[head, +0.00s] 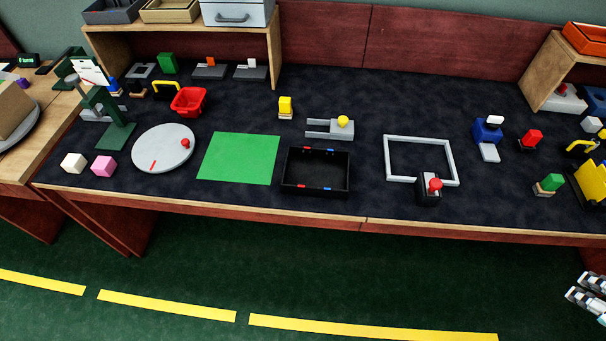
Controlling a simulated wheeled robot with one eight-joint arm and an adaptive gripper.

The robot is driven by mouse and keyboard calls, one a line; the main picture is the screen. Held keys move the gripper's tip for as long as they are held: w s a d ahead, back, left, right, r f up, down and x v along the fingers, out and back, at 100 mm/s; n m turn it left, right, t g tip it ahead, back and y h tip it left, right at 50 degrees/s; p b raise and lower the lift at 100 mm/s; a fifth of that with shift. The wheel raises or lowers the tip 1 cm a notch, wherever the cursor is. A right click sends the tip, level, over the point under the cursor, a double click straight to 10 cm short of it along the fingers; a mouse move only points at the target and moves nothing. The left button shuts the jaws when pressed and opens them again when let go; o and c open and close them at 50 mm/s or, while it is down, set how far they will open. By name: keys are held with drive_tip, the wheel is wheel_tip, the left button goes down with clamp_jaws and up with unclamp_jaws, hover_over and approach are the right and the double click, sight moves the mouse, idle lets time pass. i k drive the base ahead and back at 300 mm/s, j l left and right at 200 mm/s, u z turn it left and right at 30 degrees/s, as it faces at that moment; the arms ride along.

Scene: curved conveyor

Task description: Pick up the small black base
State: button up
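Several small black bases show in the head view, and I cannot tell which one the task names. One black base (429,198) sits at the near side of the grey square frame, with a grey plate and a red knob on it. Dark flat bases (209,73) with upright pieces stand at the back left. My gripper (581,288) is at the lower right edge, over the floor and apart from the table. Its two fingers look spread, with nothing visible between them; part is cut off.
The dark tabletop (340,220) holds a black tray (316,187), a green mat (240,157), a round grey plate (150,160) and a grey square frame (388,160). Wooden shelves (275,50) stand at the back left and right. The green floor (300,270) in front is clear.

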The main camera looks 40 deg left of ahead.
sight(317, 172)
drive_tip(key=u, duration=0.45)
drive_tip(key=j+u, duration=0.1)
drive_tip(key=u, duration=0.35)
drive_tip(key=i+u, duration=0.1)
drive_tip(key=u, duration=0.75)
drive_tip(key=j+z, duration=0.2)
drive_tip(key=j, duration=0.25)
drive_tip(key=k+j+z, duration=0.2)
drive_tip(key=j, duration=0.25)
drive_tip(key=k+j+z, duration=0.1)
drive_tip(key=j+z, duration=0.15)
drive_tip(key=j, duration=0.15)
drive_tip(key=k+j+z, duration=0.2)
drive_tip(key=j, duration=0.2)
drive_tip(key=k+j+z, duration=0.2)
drive_tip(key=j, duration=0.2)
